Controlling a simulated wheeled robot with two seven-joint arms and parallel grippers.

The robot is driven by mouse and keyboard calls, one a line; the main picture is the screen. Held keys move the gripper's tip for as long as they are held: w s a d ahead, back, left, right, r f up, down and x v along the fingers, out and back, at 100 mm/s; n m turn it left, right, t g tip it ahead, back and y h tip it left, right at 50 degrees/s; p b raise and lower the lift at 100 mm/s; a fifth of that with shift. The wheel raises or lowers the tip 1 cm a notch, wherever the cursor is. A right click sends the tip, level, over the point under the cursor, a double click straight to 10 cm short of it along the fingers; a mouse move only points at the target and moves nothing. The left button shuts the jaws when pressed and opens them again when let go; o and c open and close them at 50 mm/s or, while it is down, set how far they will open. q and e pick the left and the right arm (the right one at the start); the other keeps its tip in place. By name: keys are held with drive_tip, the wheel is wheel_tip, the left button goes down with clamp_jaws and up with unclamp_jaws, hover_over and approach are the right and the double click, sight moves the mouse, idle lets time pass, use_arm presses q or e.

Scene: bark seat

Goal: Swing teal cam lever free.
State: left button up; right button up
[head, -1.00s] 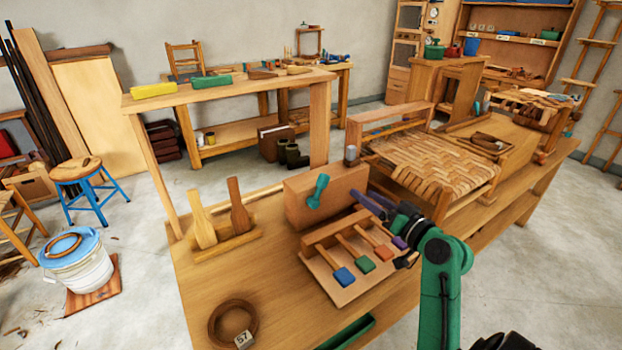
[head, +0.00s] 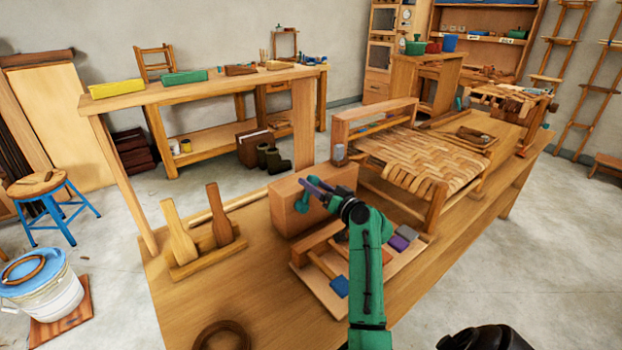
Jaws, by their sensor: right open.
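The teal cam lever (head: 302,202) is on the front face of an upright wooden block (head: 285,212) on the workbench. Only a small teal part of it shows; my right gripper hides the rest. My right gripper (head: 314,188) is open, with its purple-grey fingers in front of the block and at the lever in the picture. I cannot tell whether they touch it. My green right arm comes up from the bottom. My left gripper is not in view.
A wooden rack with a blue-ended tool (head: 339,286) and a purple-ended tool (head: 399,242) lies below the block, partly behind my arm. Two wooden paddles (head: 220,215) stand in a holder at left. A woven seat (head: 405,158) is at right. The bench front is mostly clear.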

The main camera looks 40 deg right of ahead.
drive_tip(key=shift+w, duration=0.95)
clamp_jaws()
idle(0.6)
